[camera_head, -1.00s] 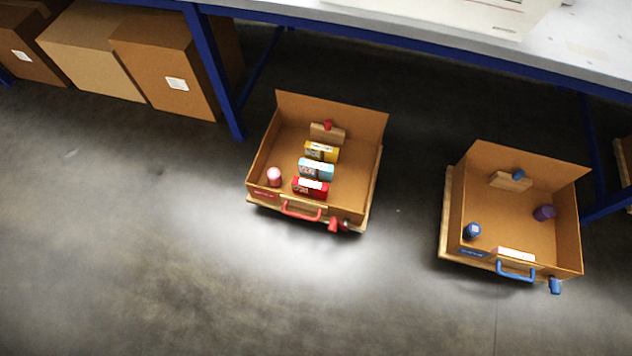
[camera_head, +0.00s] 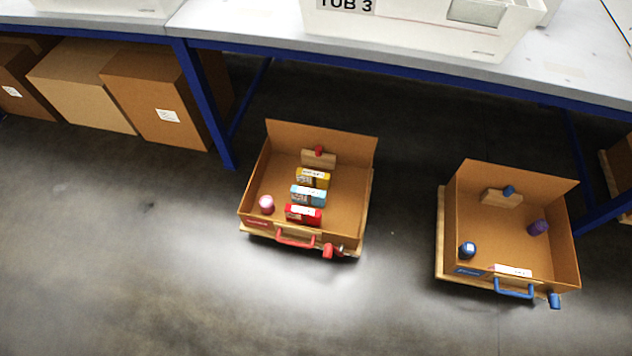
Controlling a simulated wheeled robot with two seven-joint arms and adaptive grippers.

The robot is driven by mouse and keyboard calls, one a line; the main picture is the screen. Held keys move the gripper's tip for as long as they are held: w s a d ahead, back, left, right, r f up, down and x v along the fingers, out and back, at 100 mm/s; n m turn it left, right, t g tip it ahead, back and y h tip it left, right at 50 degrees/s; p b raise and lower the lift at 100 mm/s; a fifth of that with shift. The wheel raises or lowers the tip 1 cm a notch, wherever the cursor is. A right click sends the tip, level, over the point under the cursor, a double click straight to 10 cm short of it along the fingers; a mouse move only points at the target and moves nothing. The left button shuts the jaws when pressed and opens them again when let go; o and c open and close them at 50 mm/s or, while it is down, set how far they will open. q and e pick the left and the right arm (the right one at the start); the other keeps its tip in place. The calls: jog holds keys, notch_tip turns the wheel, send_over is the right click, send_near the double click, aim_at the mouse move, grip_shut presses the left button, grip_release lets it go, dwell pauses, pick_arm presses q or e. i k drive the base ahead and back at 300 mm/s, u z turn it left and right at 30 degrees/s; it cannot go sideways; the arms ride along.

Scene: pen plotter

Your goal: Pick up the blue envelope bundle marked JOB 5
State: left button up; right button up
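A light blue bundle with a white label (camera_head: 308,196) stands in the red-handled cardboard box (camera_head: 350,196) on the floor. Its label is too small to read, so I cannot tell whether it says JOB 5. A yellow bundle (camera_head: 313,178) stands behind it and a red bundle (camera_head: 303,215) stands in front of it. Neither of my grippers shows in the head view.
A blue-handled box (camera_head: 505,238) on the right holds a blue cylinder, a purple cylinder and a wooden block. A table (camera_head: 240,28) with blue legs bears a white tub marked TUB 3 (camera_head: 410,28). Closed cartons (camera_head: 155,95) stand at left. The front floor is clear.

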aim_at(308, 196)
jog(key=u, duration=1.4)
jog(key=i, duration=1.35)
jog(key=z, duration=2)
